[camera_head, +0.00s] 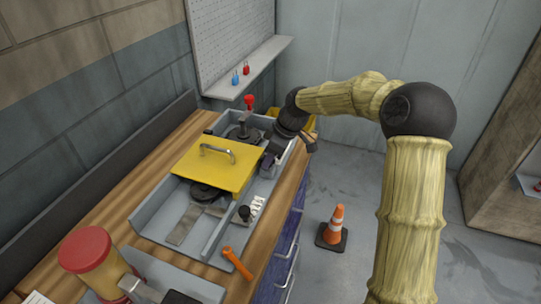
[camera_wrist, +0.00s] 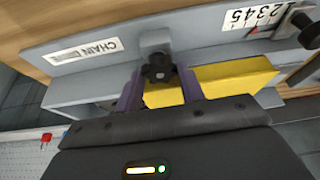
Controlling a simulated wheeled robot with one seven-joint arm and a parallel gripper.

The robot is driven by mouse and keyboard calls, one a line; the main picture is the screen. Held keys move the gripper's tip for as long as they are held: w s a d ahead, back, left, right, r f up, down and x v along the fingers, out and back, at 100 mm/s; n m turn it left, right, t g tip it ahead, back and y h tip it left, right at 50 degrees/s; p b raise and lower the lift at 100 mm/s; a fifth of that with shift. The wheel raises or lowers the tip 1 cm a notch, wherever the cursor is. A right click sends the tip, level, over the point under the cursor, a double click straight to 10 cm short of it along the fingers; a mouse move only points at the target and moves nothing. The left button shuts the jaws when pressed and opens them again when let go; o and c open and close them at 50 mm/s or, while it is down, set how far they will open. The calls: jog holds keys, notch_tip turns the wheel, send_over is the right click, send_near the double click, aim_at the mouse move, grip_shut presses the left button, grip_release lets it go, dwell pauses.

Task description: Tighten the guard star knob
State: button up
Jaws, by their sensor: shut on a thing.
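The guard star knob (camera_wrist: 158,70) is a small black lobed knob on a grey bracket at the side wall of the grey tray-like housing (camera_head: 142,222). In the wrist view it sits between the purple fingers of my gripper (camera_wrist: 159,78), which is shut on it. In the head view my gripper (camera_head: 268,161) is at the right side of the housing, and the knob is hidden there. The yellow guard (camera_head: 212,168), a flat cover with a metal handle, lies across the housing beside my gripper. Its yellow edge also shows in the wrist view (camera_wrist: 232,78).
A numbered scale (camera_wrist: 258,20) and a black knob (camera_wrist: 304,28) are on the same wall. A red-topped lever (camera_head: 249,103) stands behind the guard. An orange marker (camera_head: 237,262) and a red-capped yellow thing (camera_head: 88,252) are near the front. A cone (camera_head: 334,224) stands on the floor.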

jog(key=shift+s+a+m+t+h+b, duration=0.1)
jog(key=shift+m+t+h+b, duration=0.25)
jog(key=shift+m, duration=0.9)
jog(key=shift+s+a+m+t+h+b, duration=0.15)
jog(key=shift+m+t, duration=0.4)
jog(key=shift+m, duration=0.7)
jog(key=shift+w+d, duration=0.1)
jog(key=o, duration=1)
jog(key=shift+c, duration=0.2)
jog(key=n+g, duration=0.1)
jog(key=n, duration=0.2)
jog(key=n+g+y+p, duration=0.1)
jog(key=n, duration=0.2)
jog(key=shift+w+d, duration=0.15)
jog(key=shift+w, duration=0.05)
jog(key=v, duration=1.7)
jog(key=shift+r+p, duration=0.25)
jog(key=shift+p, duration=0.2)
